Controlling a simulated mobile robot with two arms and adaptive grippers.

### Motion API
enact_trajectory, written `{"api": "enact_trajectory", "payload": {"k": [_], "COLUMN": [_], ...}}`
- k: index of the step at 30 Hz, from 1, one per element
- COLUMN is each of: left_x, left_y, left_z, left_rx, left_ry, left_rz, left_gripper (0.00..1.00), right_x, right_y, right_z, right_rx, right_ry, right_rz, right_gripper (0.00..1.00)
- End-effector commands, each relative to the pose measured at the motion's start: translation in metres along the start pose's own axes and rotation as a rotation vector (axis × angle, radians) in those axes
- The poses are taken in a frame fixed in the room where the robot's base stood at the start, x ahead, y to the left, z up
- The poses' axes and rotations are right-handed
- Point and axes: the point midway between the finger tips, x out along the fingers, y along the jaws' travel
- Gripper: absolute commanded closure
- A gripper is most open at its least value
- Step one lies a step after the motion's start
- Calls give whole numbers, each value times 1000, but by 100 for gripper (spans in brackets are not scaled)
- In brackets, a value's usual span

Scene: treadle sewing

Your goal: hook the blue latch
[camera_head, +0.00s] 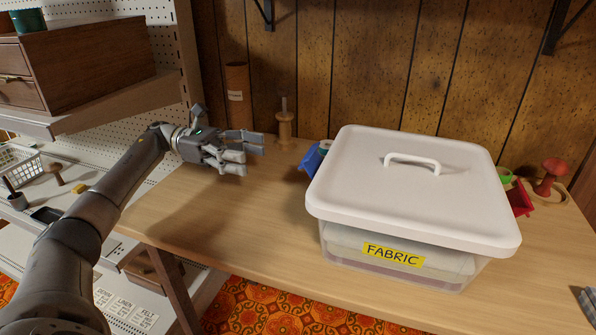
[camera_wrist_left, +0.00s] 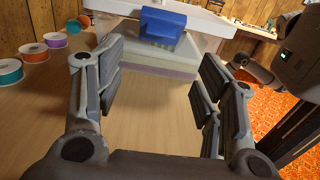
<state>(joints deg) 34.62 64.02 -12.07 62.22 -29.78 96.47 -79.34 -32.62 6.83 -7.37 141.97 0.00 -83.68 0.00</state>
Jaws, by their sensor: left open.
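The blue latch (camera_head: 309,160) sticks out, flared outward, from the left side of the white-lidded fabric bin (camera_head: 345,190). In the left wrist view the blue latch (camera_wrist_left: 163,26) hangs at the lid edge, straight ahead between my fingers. My left gripper (camera_head: 245,152) is open and empty over the table, to the left of the latch and apart from it. Its spread fingers also show in the left wrist view (camera_wrist_left: 160,58). What appears to be my right gripper (camera_wrist_left: 262,72) is at the right of that view, its fingertips unclear.
A red latch (camera_head: 521,199) is out on the bin's right side. Several ribbon spools (camera_wrist_left: 33,52) stand at the left in the wrist view. A wooden spool (camera_head: 285,128) and a brown tube (camera_head: 238,95) stand behind the gripper.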

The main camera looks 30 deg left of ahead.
Motion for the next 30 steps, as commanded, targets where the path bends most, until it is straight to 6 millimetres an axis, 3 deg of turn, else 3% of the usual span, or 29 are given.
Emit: {"api": "enact_trajectory", "payload": {"k": [5, 18, 30], "left_x": [19, 95, 106], "left_y": [-1, 0, 0], "left_z": [0, 0, 0], "left_rx": [-2, -3, -3], "left_ry": [1, 0, 0], "left_rz": [-4, -1, 1], "left_gripper": [38, 38, 38], "right_x": [-1, -2, -2], "right_y": [0, 1, 1], "right_z": [0, 6, 8], "right_rx": [0, 1, 1], "right_ry": [-4, -30, -36], "right_rz": [0, 2, 2], "right_gripper": [24, 24, 24]}}
